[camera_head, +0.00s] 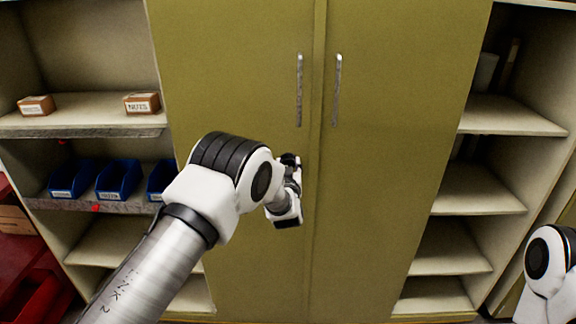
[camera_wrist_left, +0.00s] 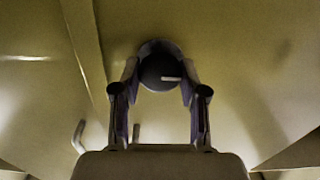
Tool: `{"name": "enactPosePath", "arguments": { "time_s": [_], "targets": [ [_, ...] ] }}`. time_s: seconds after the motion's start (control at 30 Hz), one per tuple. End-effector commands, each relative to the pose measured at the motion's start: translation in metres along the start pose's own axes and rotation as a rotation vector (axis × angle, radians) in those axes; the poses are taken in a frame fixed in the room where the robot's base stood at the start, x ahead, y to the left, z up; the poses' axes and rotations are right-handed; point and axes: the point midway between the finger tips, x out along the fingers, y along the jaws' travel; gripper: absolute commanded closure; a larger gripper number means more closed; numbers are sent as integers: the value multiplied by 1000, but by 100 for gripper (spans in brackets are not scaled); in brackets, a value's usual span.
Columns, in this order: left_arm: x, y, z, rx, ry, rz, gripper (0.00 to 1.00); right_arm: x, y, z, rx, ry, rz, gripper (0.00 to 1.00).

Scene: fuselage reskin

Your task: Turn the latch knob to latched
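The latch knob (camera_wrist_left: 160,72) is a dark round knob with a short white mark, on the olive cabinet door (camera_head: 245,60). In the left wrist view the mark lies nearly level, just right of the knob's middle. My left gripper (camera_wrist_left: 160,85) has one finger on each side of the knob, and both fingers appear to touch its rim. In the head view my left gripper (camera_head: 291,162) is against the left door, below the handles, and hides the knob. My right gripper is out of view; only part of my right arm shows at the right edge.
Two upright metal handles (camera_head: 299,90) (camera_head: 337,90) stand out beside the door seam. Open shelves (camera_head: 90,108) with small boxes and blue bins (camera_head: 118,180) are on the left. More shelves (camera_head: 478,188) are on the right. The right door's front is clear.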

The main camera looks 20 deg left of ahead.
Motion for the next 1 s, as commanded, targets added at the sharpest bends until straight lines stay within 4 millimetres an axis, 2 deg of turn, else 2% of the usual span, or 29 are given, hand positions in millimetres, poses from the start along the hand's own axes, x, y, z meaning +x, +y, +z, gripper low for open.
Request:
{"name": "enactPosePath", "arguments": {
  "time_s": [0.17,0.3,0.53,0.57,0.6,0.9,1.0],
  "targets": [
    [0,0,1,3,0,-1,92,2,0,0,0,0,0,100],
    [0,0,3,60,2,0,92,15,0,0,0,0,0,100],
    [0,0,0,68,0,0,92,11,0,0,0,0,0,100],
    [0,0,0,68,0,0,50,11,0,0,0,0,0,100],
    [0,0,0,68,0,0,36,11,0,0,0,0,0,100],
    [0,0,0,67,0,0,35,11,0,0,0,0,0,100],
    [-6,0,0,68,-2,0,35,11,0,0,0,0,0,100]
  ]
}}
